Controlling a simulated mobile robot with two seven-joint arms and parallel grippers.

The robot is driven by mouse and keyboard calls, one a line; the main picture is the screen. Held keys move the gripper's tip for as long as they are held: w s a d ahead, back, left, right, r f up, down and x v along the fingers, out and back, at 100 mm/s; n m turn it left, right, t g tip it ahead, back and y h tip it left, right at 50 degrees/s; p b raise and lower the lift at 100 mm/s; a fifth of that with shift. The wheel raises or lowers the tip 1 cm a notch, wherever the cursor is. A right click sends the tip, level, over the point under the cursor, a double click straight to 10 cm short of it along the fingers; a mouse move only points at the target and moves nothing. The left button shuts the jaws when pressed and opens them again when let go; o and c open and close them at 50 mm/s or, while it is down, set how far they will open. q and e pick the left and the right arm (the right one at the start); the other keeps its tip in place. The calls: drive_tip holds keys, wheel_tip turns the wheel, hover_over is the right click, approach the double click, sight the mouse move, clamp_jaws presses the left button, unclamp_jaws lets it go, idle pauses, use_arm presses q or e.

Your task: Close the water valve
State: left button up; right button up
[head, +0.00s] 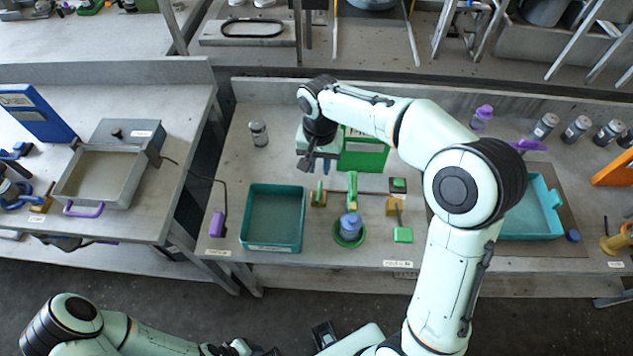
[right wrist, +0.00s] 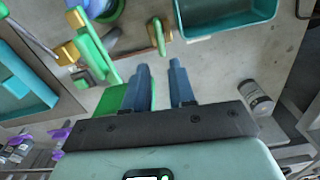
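A brown pipe (head: 372,192) runs along the workbench with brass fittings. A left brass fitting (head: 318,196) sits near a long green lever (head: 352,186), and a right brass fitting (head: 393,205) has a stem to a green block (head: 403,235). I cannot tell which one is the water valve. The right wrist view shows the small brass-and-green fitting (right wrist: 158,35) beyond the fingers and the long green lever (right wrist: 97,48) to the left. My right gripper (head: 317,164) is open and empty above the bench, behind the left fitting; its blue fingers (right wrist: 160,75) are apart. My left gripper (head: 250,350) is cut off at the bottom edge.
A teal bin (head: 272,217) stands left of the pipe. A blue-topped bottle (head: 350,224) sits in a green ring in front of it. A green frame (head: 363,156) is behind. A grey bottle (head: 258,134) stands at the back left. A teal tray (head: 532,222) lies right.

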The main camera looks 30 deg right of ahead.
sight(319, 189)
wheel_tip(319, 189, down, 11)
drive_tip(key=shift+r+b, duration=0.15)
drive_tip(key=shift+b, duration=0.2)
clamp_jaws()
